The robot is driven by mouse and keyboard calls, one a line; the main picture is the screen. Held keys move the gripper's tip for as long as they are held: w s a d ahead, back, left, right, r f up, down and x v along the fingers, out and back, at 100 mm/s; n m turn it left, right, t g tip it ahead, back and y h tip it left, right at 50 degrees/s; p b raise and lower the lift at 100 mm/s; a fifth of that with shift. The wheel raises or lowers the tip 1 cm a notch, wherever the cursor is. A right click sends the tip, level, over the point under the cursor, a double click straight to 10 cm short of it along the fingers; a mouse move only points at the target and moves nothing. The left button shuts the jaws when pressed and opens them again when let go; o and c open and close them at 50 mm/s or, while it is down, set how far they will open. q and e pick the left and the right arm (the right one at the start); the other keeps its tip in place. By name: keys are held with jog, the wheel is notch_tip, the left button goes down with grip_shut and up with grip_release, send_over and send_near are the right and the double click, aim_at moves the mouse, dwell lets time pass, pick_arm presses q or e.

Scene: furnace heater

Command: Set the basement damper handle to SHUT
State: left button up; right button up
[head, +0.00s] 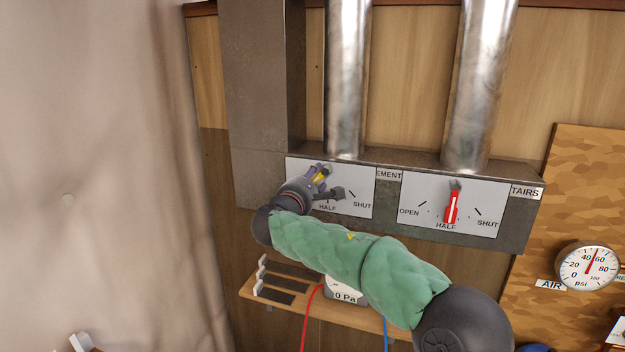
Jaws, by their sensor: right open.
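The basement damper plate (357,186) is white, on the dark duct box, with HALF and SHUT visible. Its label is partly hidden, reading "EMENT". A yellow handle (320,177) shows there, slanting down-left from its pivot, away from SHUT. Its lower end and the plate's left side are hidden behind my right gripper (328,182). That gripper is open, its dark fingers at the handle, one on the SHUT side. I cannot tell whether they touch it. My left gripper is not in view.
The upstairs damper's red handle (452,206) points down at HALF, to the right. Two metal pipes (347,80) rise above the box. Below are a wooden shelf (262,292), a 0 Pa meter (345,293) and red and blue hoses. A psi gauge (588,267) is at right.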

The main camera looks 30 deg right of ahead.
jog(key=shift+c, duration=0.3)
grip_shut()
